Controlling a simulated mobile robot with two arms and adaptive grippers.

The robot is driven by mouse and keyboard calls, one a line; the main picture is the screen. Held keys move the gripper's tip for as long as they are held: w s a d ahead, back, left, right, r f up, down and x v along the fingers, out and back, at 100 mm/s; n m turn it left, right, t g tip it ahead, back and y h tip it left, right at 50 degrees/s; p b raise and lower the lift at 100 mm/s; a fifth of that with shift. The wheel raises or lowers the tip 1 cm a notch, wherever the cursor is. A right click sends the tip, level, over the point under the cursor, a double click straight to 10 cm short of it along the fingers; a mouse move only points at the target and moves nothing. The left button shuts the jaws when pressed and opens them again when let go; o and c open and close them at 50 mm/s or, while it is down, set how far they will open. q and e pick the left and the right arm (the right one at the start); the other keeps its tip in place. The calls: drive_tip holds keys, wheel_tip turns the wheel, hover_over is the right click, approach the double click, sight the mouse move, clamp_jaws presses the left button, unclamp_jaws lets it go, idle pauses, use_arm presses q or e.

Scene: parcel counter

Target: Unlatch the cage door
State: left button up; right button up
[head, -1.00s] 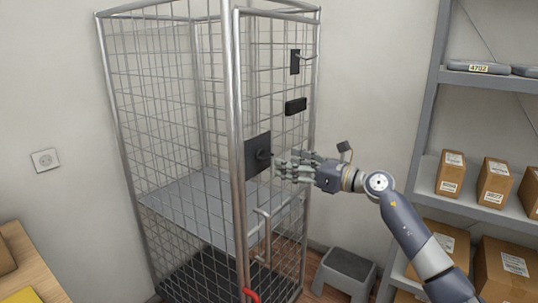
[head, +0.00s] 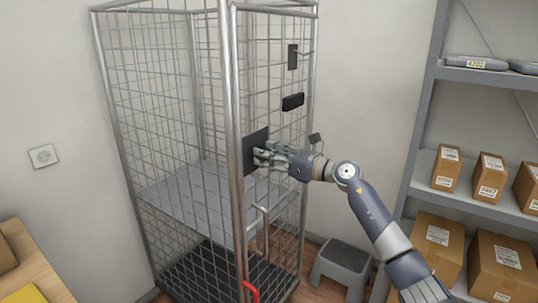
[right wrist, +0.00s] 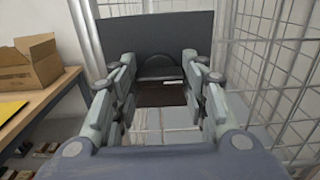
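The wire cage (head: 228,120) stands in the middle of the head view, and its door is the mesh side facing right. A dark square latch plate (head: 256,139) sits on the door by the front post. My right gripper (head: 261,155) is at this plate and hides the latch handle in the head view. In the right wrist view the plate (right wrist: 150,35) fills the top, with a rounded dark latch knob (right wrist: 160,72) on it. My right gripper's fingers (right wrist: 158,80) are spread to both sides of the knob; I see no clear contact. My left gripper is not in view.
Two smaller dark fittings are higher on the door; the lower is a black block (head: 293,102). A grey shelf (head: 425,130) with cardboard boxes stands right of my right arm. A grey step stool (head: 343,262) is on the floor. A wooden table (head: 32,270) is at the left.

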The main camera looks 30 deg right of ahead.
idle(0.3)
drive_tip(key=shift+d+m+p, duration=0.1)
drive_tip(key=shift+m+p, duration=6.65)
drive_tip(key=shift+m, duration=2.15)
drive_tip(key=o, duration=1.1)
drive_tip(key=shift+w, duration=0.1)
drive_tip(key=shift+c, duration=0.2)
drive_tip(key=shift+f, duration=0.1)
drive_tip(key=v, duration=1.2)
